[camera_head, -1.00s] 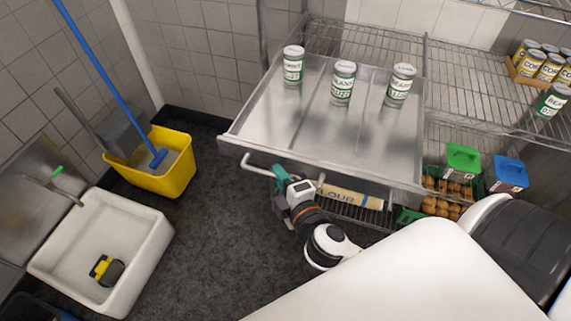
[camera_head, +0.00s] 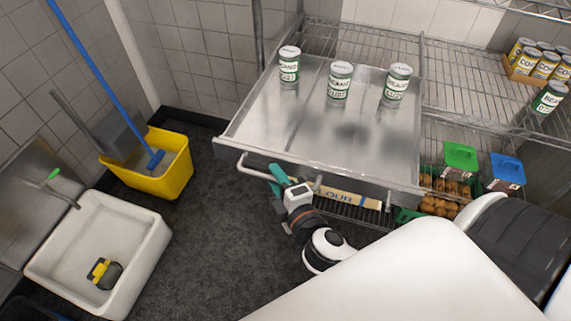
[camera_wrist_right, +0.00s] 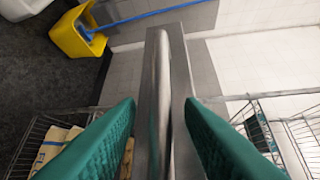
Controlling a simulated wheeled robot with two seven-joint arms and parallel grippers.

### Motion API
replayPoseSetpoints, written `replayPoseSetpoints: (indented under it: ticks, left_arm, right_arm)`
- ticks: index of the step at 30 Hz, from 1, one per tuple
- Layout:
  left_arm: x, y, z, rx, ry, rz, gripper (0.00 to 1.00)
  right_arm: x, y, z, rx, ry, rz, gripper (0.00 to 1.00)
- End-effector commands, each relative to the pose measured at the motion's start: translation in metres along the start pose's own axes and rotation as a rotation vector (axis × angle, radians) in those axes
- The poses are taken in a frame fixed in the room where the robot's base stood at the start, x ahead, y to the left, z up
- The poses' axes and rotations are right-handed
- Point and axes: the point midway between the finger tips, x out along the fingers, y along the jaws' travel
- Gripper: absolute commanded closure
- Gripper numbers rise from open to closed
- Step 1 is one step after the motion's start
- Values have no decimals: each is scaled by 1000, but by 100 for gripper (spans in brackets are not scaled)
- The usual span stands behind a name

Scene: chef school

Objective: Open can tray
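The can tray (camera_head: 300,121) is a shiny metal drawer standing out from the wire rack. Three green-and-white cans stand upright on it: a left can (camera_head: 289,66), a middle can (camera_head: 339,82) and a right can (camera_head: 396,82). A bar handle (camera_head: 250,171) runs along its front edge, and it also shows in the wrist view (camera_wrist_right: 160,80). My right gripper (camera_head: 283,181) is at the handle. In the wrist view its teal fingers (camera_wrist_right: 160,105) are apart, one on each side of the bar, with gaps visible. My left gripper is out of view.
A flour bag (camera_head: 345,196) and egg crates lie on the shelf below. Green (camera_head: 460,155) and blue (camera_head: 507,168) lidded containers stand at right. A yellow mop bucket (camera_head: 165,175) and white sink (camera_head: 105,245) are at left. The dark floor between is clear.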

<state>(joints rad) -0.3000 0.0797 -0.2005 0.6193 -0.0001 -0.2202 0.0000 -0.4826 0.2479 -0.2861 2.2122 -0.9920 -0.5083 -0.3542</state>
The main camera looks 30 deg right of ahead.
Motion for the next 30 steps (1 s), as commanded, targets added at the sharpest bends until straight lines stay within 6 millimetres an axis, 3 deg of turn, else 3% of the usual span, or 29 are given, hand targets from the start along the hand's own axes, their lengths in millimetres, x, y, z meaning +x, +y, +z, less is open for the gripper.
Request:
replayPoseSetpoints:
  ticks: [16,21,30]
  left_arm:
    - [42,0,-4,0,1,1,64]
    - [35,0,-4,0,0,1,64]
    - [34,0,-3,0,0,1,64]
  right_arm:
    - [-96,5,-1,2,3,4,66]
    - [-111,0,-1,3,5,1,66]
    - [-117,0,0,0,0,0,66]
